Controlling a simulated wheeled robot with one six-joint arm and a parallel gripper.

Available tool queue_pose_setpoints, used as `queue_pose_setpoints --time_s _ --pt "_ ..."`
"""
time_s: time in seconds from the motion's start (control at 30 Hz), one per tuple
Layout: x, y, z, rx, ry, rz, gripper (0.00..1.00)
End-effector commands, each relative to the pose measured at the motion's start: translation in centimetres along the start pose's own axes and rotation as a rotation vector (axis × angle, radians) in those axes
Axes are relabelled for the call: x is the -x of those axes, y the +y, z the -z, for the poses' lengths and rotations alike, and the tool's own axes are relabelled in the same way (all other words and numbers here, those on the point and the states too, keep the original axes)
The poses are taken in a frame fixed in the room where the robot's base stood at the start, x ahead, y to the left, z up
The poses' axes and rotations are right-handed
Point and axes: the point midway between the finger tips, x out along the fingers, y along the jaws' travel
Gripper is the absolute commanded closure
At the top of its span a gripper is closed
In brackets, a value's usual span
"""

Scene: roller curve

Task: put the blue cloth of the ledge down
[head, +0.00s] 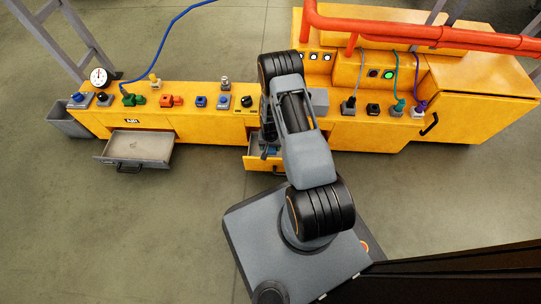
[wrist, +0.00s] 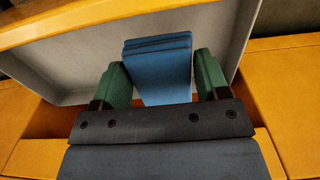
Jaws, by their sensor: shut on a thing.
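The blue cloth (wrist: 158,68) is a folded, layered pad between the green-padded fingers of my gripper (wrist: 160,78) in the wrist view. My gripper is shut on it. The cloth is over the grey inside of an open drawer (wrist: 62,75); I cannot tell whether it touches the drawer floor. In the head view the arm reaches down to this drawer (head: 257,164) below the yellow ledge (head: 300,122). A little blue (head: 271,150) shows there, and my arm hides most of the gripper.
Another open grey drawer (head: 139,147), looking empty, sticks out at the left. The ledge carries a gauge (head: 99,77), a green valve (head: 133,99), an orange valve (head: 170,101) and several knobs. A grey bin (head: 72,124) hangs at the left end. The floor in front is clear.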

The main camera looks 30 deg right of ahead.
Motion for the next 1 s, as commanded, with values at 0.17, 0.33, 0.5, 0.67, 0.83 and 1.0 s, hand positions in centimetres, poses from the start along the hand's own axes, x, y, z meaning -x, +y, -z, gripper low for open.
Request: queue_pose_setpoints --time_s 0.17,0.33,0.5,0.67,0.83,1.0 --pt "-1.6 0.0 0.0 0.000 0.000 0.000 0.51" --pt "-2.2 0.0 0.0 0.000 0.000 0.000 0.51" --pt "-4.3 0.0 -0.1 0.000 -0.002 -0.001 0.51" --pt "-6.1 0.0 0.0 0.000 -0.001 0.000 0.51" --pt "-5.9 0.0 0.0 0.000 0.000 0.000 0.51" --pt "-6.1 0.0 0.0 0.000 -0.001 0.000 0.51"
